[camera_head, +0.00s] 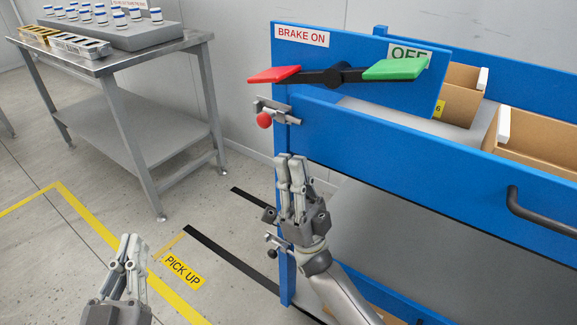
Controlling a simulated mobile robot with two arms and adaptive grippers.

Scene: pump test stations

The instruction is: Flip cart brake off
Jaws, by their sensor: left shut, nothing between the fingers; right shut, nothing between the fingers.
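The blue cart (400,140) fills the right side. Its brake is a black lever (335,75) with a red pedal (274,75) on the left and a green pedal (396,69) on the right. The lever lies nearly level, the green end slightly higher. A "BRAKE ON" label (302,36) is above the red pedal; an "OFF" label (408,54) is partly hidden behind the green one. My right gripper (291,160) is shut and empty, below the lever, in front of the cart's left post. My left gripper (131,240) is shut and empty at the lower left, away from the cart.
A red knob (264,120) on a latch sticks out from the cart's left edge. A black handle (540,212) is on the cart's right. Cardboard boxes (545,129) stand in the cart. A metal table (110,62) with vials is at the upper left. Open floor lies between.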

